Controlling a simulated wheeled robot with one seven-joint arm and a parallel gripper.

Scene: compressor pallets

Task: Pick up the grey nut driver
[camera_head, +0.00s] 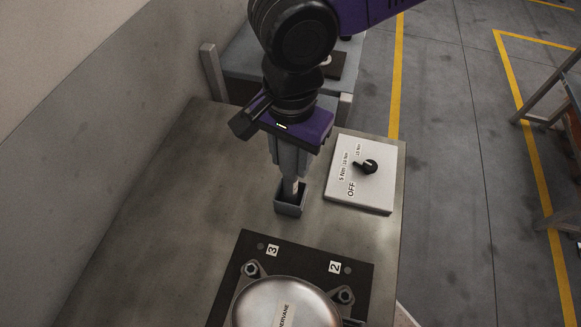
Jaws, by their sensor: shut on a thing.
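The grey nut driver (291,186) stands upright in a small dark grey square holder (290,208) on the metal table. My gripper (289,170) comes down from above and is shut on the nut driver. The driver's lower part is hidden inside the holder, and its upper part is mostly covered by my gripper's fingers.
A control box (365,172) with a black knob and torque labels stands right of the holder. In front lies a black plate (235,262) with labels 2 and 3, carrying a shiny compressor (283,306) with nuts. The table's left side is clear, beside a wall (100,120).

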